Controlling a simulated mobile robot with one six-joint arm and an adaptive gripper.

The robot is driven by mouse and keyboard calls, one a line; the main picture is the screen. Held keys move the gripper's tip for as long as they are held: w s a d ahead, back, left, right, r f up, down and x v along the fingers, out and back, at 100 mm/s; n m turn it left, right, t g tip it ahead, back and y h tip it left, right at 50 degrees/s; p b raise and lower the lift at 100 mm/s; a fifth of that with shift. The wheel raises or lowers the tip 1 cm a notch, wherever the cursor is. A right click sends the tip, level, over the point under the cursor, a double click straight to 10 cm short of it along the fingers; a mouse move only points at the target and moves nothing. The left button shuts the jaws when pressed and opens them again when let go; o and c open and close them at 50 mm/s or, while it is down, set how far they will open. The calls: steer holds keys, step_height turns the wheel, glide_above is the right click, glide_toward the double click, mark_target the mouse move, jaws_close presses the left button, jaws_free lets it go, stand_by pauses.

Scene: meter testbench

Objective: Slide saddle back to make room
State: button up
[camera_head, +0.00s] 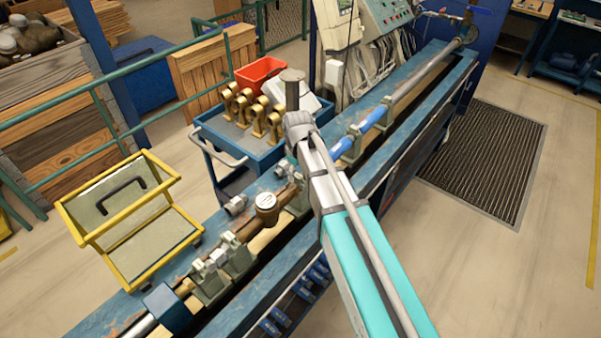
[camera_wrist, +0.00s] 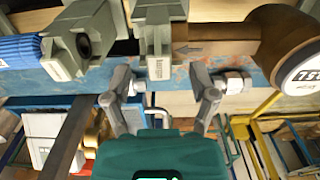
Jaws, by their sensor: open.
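In the wrist view, a grey-green saddle (camera_wrist: 158,42) stands upright beside the brown pipe stub of the meter (camera_wrist: 285,45). My gripper (camera_wrist: 165,92) is open, its fingers spread to either side of the saddle's lower end in the picture. I see no contact, and the gap is empty. A second grey-green block with a round bore (camera_wrist: 84,42) stands to the left, apart from this saddle. In the head view, the brown meter (camera_head: 266,203) sits on the bench (camera_head: 400,88), with a saddle (camera_head: 299,198) to its right; my arm hides much of the gripper there.
A blue sleeve (camera_head: 372,118) and another saddle (camera_head: 351,147) lie farther along the bench. Two grey-green clamps (camera_head: 221,265) stand left of the meter. A blue cart (camera_head: 242,140) with brass parts and a yellow frame (camera_head: 130,215) stand close behind. A hex fitting (camera_wrist: 235,82) lies near one finger.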

steer(key=shift+f+b, duration=0.75)
steer(key=shift+f, duration=0.3)
jaws_close()
